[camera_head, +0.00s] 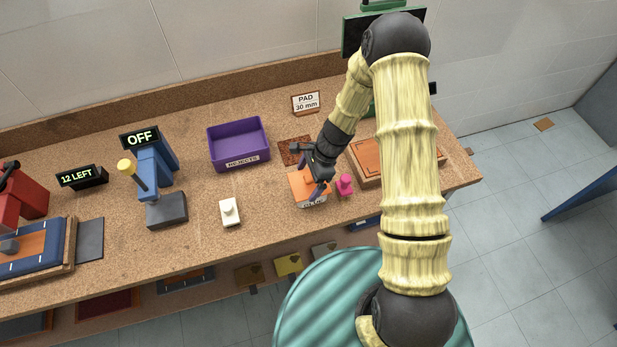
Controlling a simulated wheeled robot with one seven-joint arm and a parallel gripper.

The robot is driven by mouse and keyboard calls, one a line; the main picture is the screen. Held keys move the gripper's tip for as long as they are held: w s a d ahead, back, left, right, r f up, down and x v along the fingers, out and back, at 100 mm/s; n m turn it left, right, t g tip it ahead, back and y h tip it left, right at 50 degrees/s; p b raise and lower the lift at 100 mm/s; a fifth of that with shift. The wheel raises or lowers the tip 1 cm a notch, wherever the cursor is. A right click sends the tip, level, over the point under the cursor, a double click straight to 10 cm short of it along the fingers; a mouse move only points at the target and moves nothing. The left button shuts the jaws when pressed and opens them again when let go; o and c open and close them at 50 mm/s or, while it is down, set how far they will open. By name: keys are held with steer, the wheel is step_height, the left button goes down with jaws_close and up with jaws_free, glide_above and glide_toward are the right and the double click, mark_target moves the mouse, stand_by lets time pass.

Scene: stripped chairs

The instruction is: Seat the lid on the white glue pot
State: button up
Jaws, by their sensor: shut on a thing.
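The fingers hide the grip and much of the pot's top. I cannot tell whether the lid touches the rim or is level.
A pink knobbed piece (345,184) stands close to the pot's right. A white knobbed block (230,212) lies to the left, with bare bench between. Behind are a purple rejects bin (238,145) and a pad sign (306,102). An orange-topped board (372,160) lies at right.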

steer(key=shift+f+b, duration=0.35)
steer(key=shift+f, duration=0.25)
steer(key=o, duration=0.6)
steer(key=shift+o, duration=0.2)
steer(key=shift+r, duration=0.15)
steer(key=b+v, duration=0.2)
steer(key=v, duration=1.5)
steer(key=shift+w+r, duration=0.1)
steer(key=shift+r, duration=0.05)
steer(key=s+d+r+n+t+h, duration=0.2)
steer(key=s+d+r+n, duration=0.1)
steer(key=s+n, duration=0.4)
steer(key=s+d+r+n+t+h, duration=0.1)
steer(key=s+d+r+n+h, duration=0.1)
steer(key=s+d+r+n, duration=0.2)
steer(key=s+n, duration=0.3)
steer(key=shift+s+n+t, duration=0.15)
steer(key=shift+n+t, duration=0.25)
